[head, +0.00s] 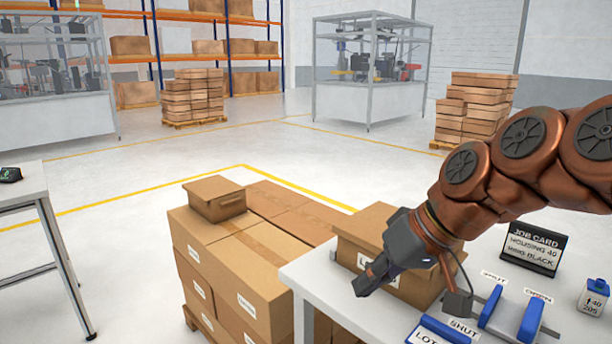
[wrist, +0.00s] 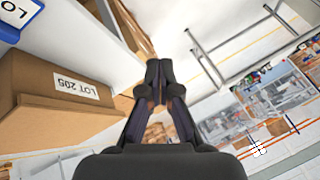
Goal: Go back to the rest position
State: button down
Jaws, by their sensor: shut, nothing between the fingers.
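My gripper (head: 368,281) hangs over the left part of the white table (head: 312,268), in front of a cardboard box standing there. Its fingers point down and to the left in the head view. In the wrist view the fingertips of my gripper (wrist: 158,72) meet, with nothing held between them. My copper-coloured arm comes in from the right side of the head view. The cardboard box (head: 420,289) on the table is partly hidden behind my gripper. In the wrist view the box (wrist: 40,90) with a LOT 205 label is at the left.
Blue handles (head: 531,318), a job card (head: 535,247) and a blue-white block (head: 593,297) are on the table's right part. Stacked cartons (head: 232,262) stand on a pallet left of the table. Another table (head: 40,195) is at far left, with open floor between.

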jog(key=s+d+f+m+g+h+p, duration=0.1)
jog(key=s+d+m+g+h+p, duration=0.1)
jog(key=s+p, duration=0.5)
jog(key=s+d+f+m+g+h+p, duration=0.2)
jog(key=s+d+h+p, duration=0.2)
jog(key=s, duration=0.9)
jog(key=d+p, duration=0.3)
jog(key=p, duration=0.1)
jog(key=shift+s+f+g, duration=0.15)
jog(key=shift+f+g, duration=0.05)
jog(key=shift+g, duration=0.1)
